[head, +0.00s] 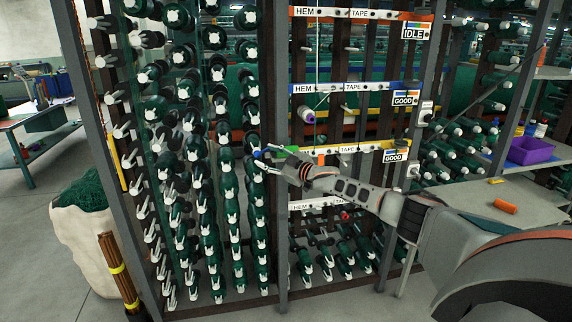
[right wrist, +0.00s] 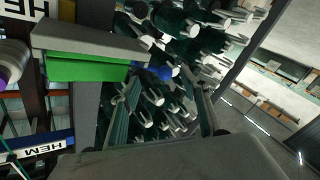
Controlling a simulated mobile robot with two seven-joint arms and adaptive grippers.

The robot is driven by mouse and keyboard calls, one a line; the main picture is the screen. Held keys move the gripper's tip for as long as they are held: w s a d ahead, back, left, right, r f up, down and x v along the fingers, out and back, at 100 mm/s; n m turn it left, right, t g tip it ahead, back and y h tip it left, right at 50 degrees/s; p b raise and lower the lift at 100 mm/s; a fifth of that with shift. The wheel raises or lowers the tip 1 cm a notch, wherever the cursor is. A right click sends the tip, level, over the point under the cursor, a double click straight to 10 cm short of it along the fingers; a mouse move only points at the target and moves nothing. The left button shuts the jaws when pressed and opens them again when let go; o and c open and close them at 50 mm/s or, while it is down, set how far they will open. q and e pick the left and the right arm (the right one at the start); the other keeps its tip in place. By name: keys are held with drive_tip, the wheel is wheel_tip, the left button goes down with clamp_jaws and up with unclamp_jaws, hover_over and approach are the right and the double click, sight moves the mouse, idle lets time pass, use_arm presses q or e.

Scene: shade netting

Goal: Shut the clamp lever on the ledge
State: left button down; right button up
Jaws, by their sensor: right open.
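My right gripper (head: 264,160) reaches in from the right in the head view, open and empty, in front of the post between the spool rack and the label rails. A bright green piece (head: 289,149) sits right beside it. In the right wrist view this green block (right wrist: 95,70) has a grey top (right wrist: 85,40) and lies left of the open fingers (right wrist: 164,88). A small blue piece (right wrist: 166,72) shows beyond the fingertips, apart from them as far as I can tell. I cannot tell which part is the clamp lever. My left gripper is out of view.
A dense rack of green spools (head: 185,88) with white ends stands at the left. Label rails (head: 360,87) cross the frame at the right. A white sack (head: 85,240) stands at the left.

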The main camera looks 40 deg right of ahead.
drive_tip(key=s+d, duration=0.1)
drive_tip(key=s, duration=0.8)
drive_tip(key=shift+s+d, duration=0.15)
drive_tip(key=shift+d, duration=0.25)
